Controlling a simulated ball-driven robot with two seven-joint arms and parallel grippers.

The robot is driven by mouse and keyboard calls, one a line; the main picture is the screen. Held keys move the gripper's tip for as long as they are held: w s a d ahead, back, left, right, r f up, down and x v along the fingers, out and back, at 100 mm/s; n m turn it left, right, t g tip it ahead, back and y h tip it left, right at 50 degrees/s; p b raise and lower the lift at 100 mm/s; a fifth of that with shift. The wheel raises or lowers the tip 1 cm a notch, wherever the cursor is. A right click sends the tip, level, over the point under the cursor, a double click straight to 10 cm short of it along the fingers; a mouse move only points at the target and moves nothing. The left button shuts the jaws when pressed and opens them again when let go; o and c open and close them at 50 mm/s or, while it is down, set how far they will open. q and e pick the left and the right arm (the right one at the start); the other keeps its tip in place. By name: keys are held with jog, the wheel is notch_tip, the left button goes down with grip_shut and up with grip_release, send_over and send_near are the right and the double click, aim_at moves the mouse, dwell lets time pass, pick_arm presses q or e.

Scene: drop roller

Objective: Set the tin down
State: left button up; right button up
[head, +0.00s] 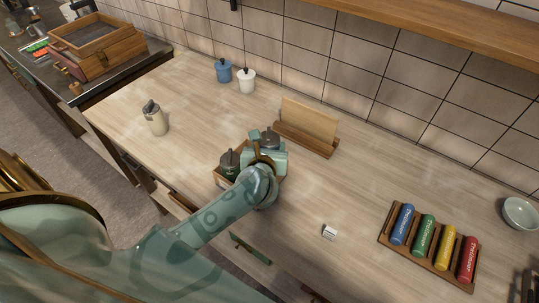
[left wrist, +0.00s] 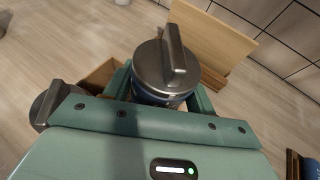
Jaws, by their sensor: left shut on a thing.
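My left gripper (head: 268,150) is shut on a tin (head: 270,138) with a grey knobbed lid. The left wrist view shows the tin's lid (left wrist: 168,68) and a strip of its dark blue body between the fingers (left wrist: 160,98). The tin looks upright, over or in a small wooden box (head: 220,181); my gripper hides its base, so I cannot tell whether it touches anything. A second dark tin (head: 230,162) stands at the box's left side. My right gripper is not in view.
A wooden stand with a board (head: 308,122) is close behind the tin. A rack (head: 392,243) of coloured cylinders stands at right, with a small white block (head: 329,231) nearer. A beige canister (head: 155,118) and two jars (head: 246,80) stand left and back. Countertop between is clear.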

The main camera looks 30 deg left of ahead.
pick_arm(q)
jog(key=shift+w+f, duration=0.1)
jog(key=shift+f, duration=1.5)
jog(key=shift+f+b, duration=0.65)
jog(key=shift+b, duration=0.1)
jog(key=o, duration=1.1)
jog(key=shift+r, duration=0.3)
jog(key=shift+r+p, duration=0.6)
jog(key=shift+p, duration=0.2)
jog(key=v, duration=1.2)
jog(key=shift+d+f, duration=0.15)
jog(key=shift+f, duration=0.05)
